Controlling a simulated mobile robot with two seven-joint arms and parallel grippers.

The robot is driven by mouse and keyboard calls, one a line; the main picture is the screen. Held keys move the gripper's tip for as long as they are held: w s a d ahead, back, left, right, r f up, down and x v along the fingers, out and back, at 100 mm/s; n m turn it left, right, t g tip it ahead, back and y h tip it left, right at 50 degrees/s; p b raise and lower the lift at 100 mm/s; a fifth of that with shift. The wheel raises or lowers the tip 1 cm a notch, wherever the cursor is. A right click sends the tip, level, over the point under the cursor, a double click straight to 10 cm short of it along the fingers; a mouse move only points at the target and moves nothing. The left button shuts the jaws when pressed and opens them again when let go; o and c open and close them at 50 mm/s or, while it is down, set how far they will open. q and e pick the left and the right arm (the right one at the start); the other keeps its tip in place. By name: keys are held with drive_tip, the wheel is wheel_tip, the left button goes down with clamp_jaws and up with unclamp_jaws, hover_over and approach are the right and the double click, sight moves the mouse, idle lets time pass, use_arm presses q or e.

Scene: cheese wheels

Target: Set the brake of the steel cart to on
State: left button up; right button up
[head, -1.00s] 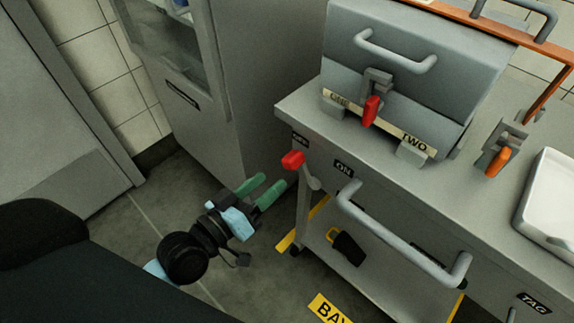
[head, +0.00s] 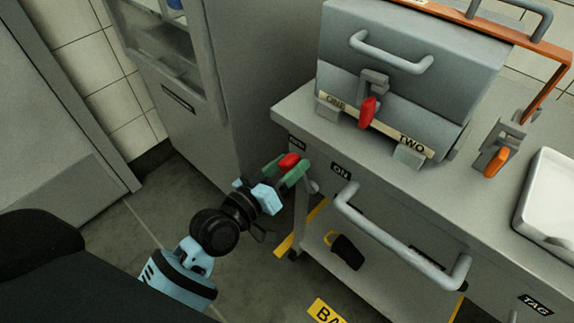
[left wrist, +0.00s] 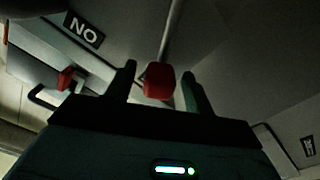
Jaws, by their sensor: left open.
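The steel cart (head: 285,112) stands at the right of the head view. Its brake lever has a red knob (head: 289,160) on a grey arm and points up toward the OFF label (head: 297,144), left of the ON label (head: 341,170). My left gripper (head: 287,167) is open, with its green fingers on either side of the red knob. In the left wrist view the red knob (left wrist: 159,80) sits between the two fingertips (left wrist: 157,82), with the lever rod behind it. I cannot tell whether a finger touches it. My right gripper is not in view.
A grey handle bar (head: 400,240) juts from the cart front, right of the lever. A box with a red latch (head: 367,112) and an orange-handled latch (head: 496,161) are on top. A grey cabinet (head: 245,60) stands behind left. A dark padlock-like item (head: 346,250) lies on the lower shelf.

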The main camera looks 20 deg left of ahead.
use_arm(q)
drive_tip(key=shift+c, duration=0.2)
drive_tip(key=c, duration=0.5)
clamp_jaws()
